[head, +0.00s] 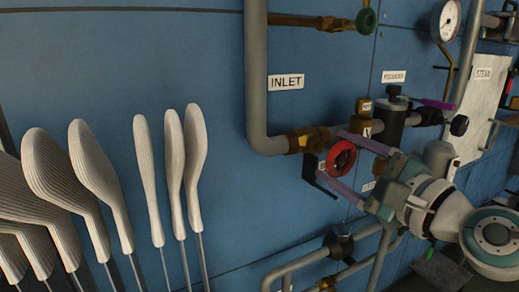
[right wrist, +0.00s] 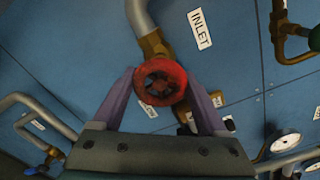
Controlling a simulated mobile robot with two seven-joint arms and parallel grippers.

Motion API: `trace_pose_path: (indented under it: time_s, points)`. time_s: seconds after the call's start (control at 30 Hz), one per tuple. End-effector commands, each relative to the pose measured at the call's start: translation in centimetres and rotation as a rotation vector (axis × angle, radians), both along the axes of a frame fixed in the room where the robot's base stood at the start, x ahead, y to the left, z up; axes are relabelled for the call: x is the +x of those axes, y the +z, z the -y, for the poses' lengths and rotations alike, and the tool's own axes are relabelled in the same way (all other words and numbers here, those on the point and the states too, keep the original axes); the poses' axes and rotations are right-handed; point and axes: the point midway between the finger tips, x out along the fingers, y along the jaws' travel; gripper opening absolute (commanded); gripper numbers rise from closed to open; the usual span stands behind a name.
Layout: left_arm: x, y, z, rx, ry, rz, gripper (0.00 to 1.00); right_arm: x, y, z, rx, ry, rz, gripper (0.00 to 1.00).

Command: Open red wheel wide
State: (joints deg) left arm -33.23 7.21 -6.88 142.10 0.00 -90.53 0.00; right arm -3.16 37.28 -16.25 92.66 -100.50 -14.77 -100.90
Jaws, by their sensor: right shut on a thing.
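The red wheel (head: 331,158) is on the valve of the grey inlet pipe, just below and right of the INLET label. It also shows in the middle of the right wrist view (right wrist: 160,86). My right gripper (head: 332,154) has its two purple fingers on opposite sides of the wheel and is shut on it. In the right wrist view the fingers flank the rim on the left and right. My left gripper is not in view.
White ribbed foot-shaped boards (head: 90,170) on thin rods stand at the left. A green wheel (head: 366,20) and a pressure gauge (head: 445,20) are above. Brass fittings (head: 310,139) and pipes crowd around the wheel.

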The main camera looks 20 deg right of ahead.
Motion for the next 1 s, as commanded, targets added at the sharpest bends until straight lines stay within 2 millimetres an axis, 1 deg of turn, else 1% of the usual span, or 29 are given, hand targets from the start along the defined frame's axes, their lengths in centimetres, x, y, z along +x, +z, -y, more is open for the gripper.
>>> trace_pose_path:
  time_s: [0.03,0.2,0.4,0.63,1.0]
  points:
    - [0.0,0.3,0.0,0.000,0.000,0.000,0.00,0.0,0.2,0.0,-0.043,-0.001,0.004,0.20]
    - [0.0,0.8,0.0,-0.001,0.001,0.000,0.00,0.0,0.2,0.0,-0.168,0.000,0.013,0.20]
    - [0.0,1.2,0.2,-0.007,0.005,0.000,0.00,0.0,0.1,0.0,-0.277,-0.001,0.023,0.20]
    - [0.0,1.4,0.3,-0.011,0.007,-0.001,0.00,0.0,0.1,0.0,-0.342,0.000,0.027,0.20]
    - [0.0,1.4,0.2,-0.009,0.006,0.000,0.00,0.0,0.0,0.0,-0.362,-0.001,0.029,0.20]
